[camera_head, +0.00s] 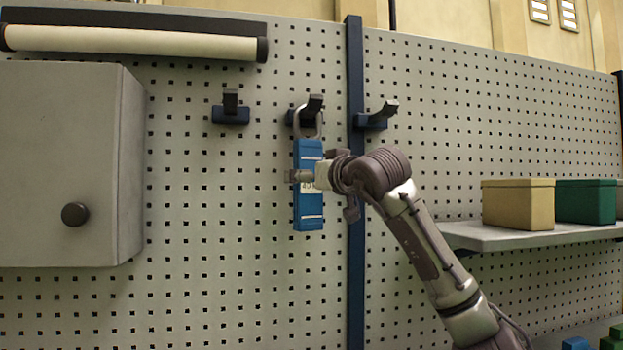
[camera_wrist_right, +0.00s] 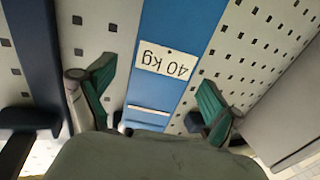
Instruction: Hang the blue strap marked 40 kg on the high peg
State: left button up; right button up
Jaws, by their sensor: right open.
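The blue strap (camera_head: 308,215) hangs upright against the pegboard, with its pale ring (camera_head: 306,122) around the middle peg (camera_head: 316,101). In the right wrist view the strap (camera_wrist_right: 190,25) has a white label reading 40 kg, upside down in that picture. My right gripper (camera_head: 303,177) is at the strap's middle and partly covers its label in the head view. In the wrist view the right gripper (camera_wrist_right: 157,88) is open, with one green-padded finger on each side of the strap and gaps visible. My left gripper is in neither view.
Empty pegs stand to the left (camera_head: 230,104) and right (camera_head: 377,117) of the strap. A dark blue upright (camera_head: 355,270) runs beside it. A grey cabinet (camera_head: 60,160) is at left. A shelf (camera_head: 480,236) at right holds tan (camera_head: 517,205) and green (camera_head: 585,203) boxes.

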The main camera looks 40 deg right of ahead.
jog(key=shift+w+f, duration=0.1)
jog(key=v, duration=1.2)
